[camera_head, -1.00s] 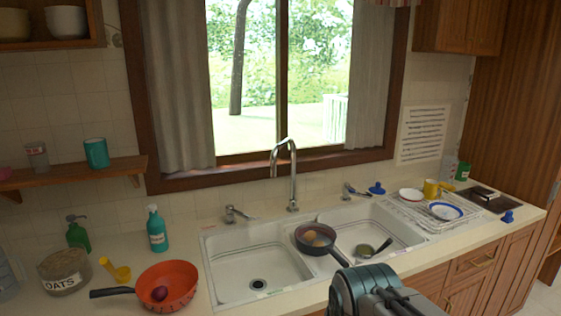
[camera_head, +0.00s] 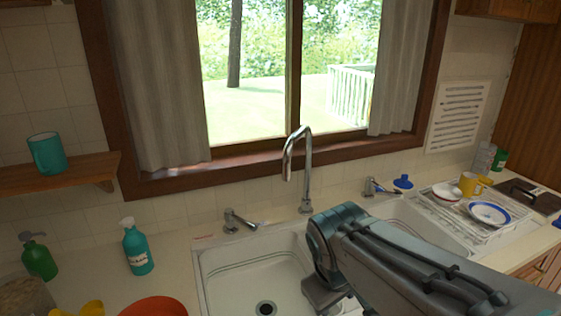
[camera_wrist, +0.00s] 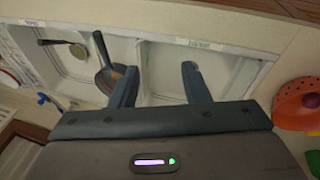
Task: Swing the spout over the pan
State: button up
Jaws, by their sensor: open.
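The chrome faucet's spout (camera_head: 301,150) rises behind the sink and hooks over, its tip to the left of its base on the left-basin side. The spout is not visible in the wrist view.
The left basin (camera_head: 235,275) is empty. A ladle (camera_wrist: 76,49) lies in the other basin. A faucet handle (camera_head: 238,221) sits left of the spout; a dish rack (camera_head: 455,222) is at right.

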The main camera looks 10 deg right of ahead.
jog(key=w+d+n+h+b, duration=0.25)
jog(key=w+n+h, duration=0.25)
jog(key=w+n, duration=0.35)
jog(key=n+t+h+b, duration=0.45)
jog(key=n+t, duration=0.55)
jog(key=n, duration=0.5)
send_near(284, 164)
jog(key=shift+h, duration=0.25)
jog(key=p+x, duration=0.3)
jog(key=x, duration=0.8)
jog(key=shift+w+f, duration=0.15)
jog(key=shift+w, duration=0.05)
jog(key=shift+d, duration=0.1)
grip_shut()
